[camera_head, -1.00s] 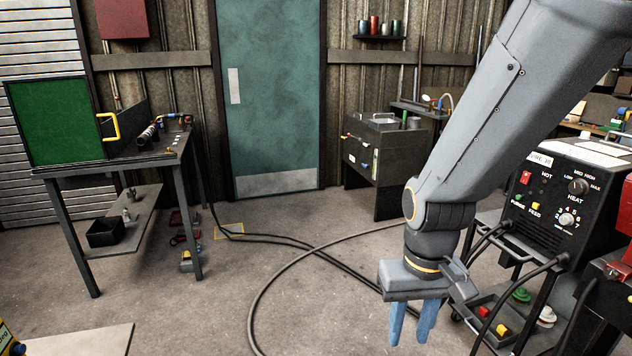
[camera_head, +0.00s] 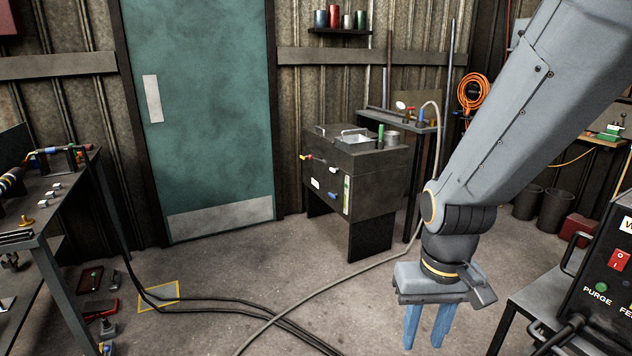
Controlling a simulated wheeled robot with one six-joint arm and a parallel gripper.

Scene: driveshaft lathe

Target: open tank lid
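A dark grey tank (camera_head: 330,172) stands on legs against the back wall, right of the green door. Its lid (camera_head: 335,133) lies on top at the left and carries a light handle (camera_head: 355,134); whether it is fully shut is hard to tell from here. Red, yellow and blue fittings and a sight gauge are on its front. My gripper (camera_head: 427,328) hangs in front of and to the right of the tank, well apart from it. Its two blue fingers point down with a gap between them and nothing held.
A hose (camera_head: 330,287) and black cables (camera_head: 235,307) cross the floor. A workbench (camera_head: 45,225) stands at the left, a black welding machine (camera_head: 607,270) on a cart at the right. A small side table (camera_head: 400,118) stands behind the tank. Open floor lies before the tank.

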